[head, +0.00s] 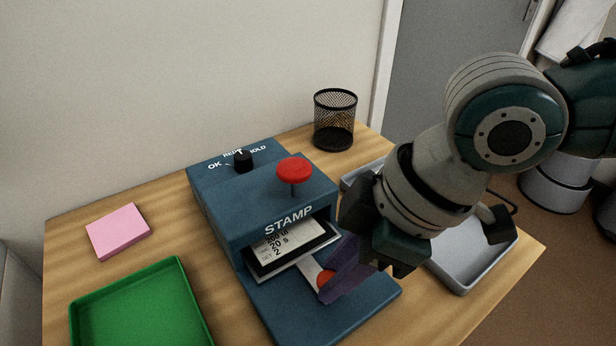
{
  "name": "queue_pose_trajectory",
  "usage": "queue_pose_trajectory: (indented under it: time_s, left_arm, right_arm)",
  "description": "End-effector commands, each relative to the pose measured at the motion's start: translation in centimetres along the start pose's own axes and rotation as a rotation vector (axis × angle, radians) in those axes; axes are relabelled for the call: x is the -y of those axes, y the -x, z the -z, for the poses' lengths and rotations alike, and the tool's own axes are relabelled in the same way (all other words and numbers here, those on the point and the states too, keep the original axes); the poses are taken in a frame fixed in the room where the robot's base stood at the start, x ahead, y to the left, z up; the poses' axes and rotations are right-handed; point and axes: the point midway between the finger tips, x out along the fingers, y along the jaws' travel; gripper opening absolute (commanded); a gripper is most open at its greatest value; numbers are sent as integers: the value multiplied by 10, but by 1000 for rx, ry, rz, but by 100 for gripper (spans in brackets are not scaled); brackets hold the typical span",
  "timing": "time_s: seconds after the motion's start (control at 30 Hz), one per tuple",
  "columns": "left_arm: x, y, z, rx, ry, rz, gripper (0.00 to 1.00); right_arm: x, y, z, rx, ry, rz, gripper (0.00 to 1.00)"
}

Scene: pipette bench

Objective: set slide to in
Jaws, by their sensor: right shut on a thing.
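The blue stamp device (225,205) stands on the wooden table. Its front mouth holds a dark-framed plate with a white printed label (288,243). The slide (309,270) shows as a pale strip reaching out from under that plate, with a round orange-red end (326,280). My right gripper (335,281) comes in from the right, its purple fingers shut at that end of the slide. The fingers and hand hide part of the slide and the device's right side. My left gripper is not in view.
A red knob (294,171) and a black dial (243,161) top the device. A green tray (140,308) and pink pad (118,231) lie left. A grey tray (468,250) is right, under my arm. A black mesh cup (335,119) stands behind.

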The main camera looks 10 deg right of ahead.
Motion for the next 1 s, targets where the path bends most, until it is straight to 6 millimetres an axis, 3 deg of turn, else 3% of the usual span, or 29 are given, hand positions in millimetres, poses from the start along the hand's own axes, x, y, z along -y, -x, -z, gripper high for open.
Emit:
queue_pose_trajectory:
  time_s: [0.13, 0.43, 0.47, 0.7, 1.0]
  left_arm:
    - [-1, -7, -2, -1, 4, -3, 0]
    - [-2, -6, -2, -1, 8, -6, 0]
    - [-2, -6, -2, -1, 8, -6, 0]
    - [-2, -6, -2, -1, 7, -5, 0]
    - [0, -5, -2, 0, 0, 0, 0]
  right_arm:
    - [-13, -7, 12, 0, -1, 0, 0]
    - [-15, -6, 12, 0, -1, -1, 0]
    - [-15, -6, 12, 0, -1, -2, 35]
    - [-14, -6, 13, 0, -1, 0, 62]
    - [-14, -2, 13, 0, -2, 2, 62]
